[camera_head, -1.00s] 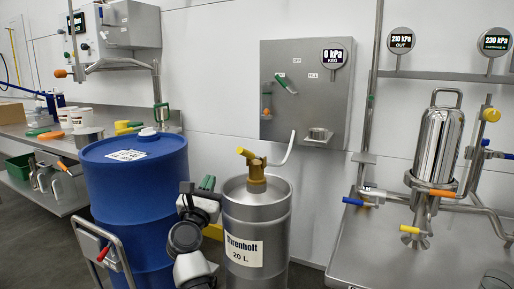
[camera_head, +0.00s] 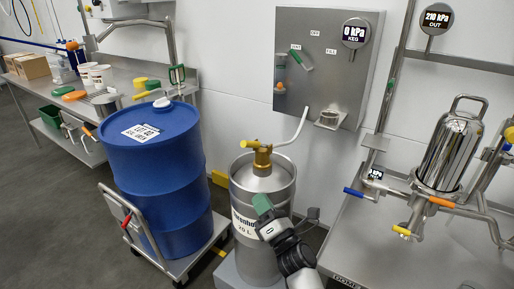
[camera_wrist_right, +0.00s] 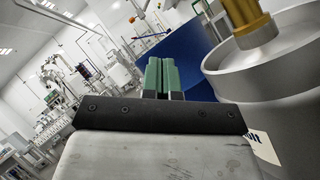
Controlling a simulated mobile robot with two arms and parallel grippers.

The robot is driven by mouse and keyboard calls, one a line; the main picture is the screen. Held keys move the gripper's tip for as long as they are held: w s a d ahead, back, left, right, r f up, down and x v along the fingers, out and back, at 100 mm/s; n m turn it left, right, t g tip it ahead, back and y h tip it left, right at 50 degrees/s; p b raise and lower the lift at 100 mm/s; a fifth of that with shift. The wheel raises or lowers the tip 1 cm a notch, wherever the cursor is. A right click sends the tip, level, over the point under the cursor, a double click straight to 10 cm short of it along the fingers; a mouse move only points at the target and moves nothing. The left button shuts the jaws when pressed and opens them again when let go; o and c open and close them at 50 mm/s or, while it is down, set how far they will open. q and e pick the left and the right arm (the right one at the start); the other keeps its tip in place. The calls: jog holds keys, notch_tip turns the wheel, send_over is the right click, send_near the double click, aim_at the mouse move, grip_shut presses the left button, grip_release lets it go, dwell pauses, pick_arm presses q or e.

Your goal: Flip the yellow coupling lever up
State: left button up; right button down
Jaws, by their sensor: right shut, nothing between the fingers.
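The yellow coupling lever (camera_head: 249,144) sits on top of the brass keg coupler (camera_head: 262,158) and points left, roughly level in the head view. The coupler stands on the steel keg (camera_head: 247,185), and a pale hose runs from it up to the right. My right gripper (camera_head: 262,203) has green fingers, which are shut and empty. It is in front of the keg, below the coupler and apart from the lever. In the right wrist view the shut fingers (camera_wrist_right: 161,75) are left of the keg top and the coupler (camera_wrist_right: 243,20); the lever cannot be made out there. My left gripper is not in view.
A blue drum (camera_head: 155,160) on a trolley stands close to the left of the keg. Behind is a wall panel (camera_head: 330,60) with a gauge reading 0 kPa. A steel bench (camera_head: 400,235) with a filter housing (camera_head: 450,150) stands right. The floor at lower left is clear.

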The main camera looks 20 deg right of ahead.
send_near(244, 146)
jog(key=w+a+f, duration=0.1)
jog(key=w+a, duration=0.3)
jog(key=w, duration=0.1)
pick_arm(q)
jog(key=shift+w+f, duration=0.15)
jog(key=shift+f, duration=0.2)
pick_arm(e)
jog(key=w+r, duration=0.1)
jog(key=w+d+r, duration=0.1)
jog(key=shift+d+r, duration=0.3)
jog(key=shift+r, duration=0.1)
jog(key=shift+r, duration=0.1)
jog(key=r+m+h+p, duration=0.1)
jog(key=m+p, duration=0.1)
jog(key=p, duration=0.2)
jog(key=shift+w+d+r, duration=0.15)
jog(key=shift+d+r, duration=0.05)
jog(key=shift+r, duration=0.05)
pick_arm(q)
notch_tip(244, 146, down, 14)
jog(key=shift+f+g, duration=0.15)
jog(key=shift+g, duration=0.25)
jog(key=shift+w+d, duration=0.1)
pick_arm(e)
jog(key=shift+f, duration=0.1)
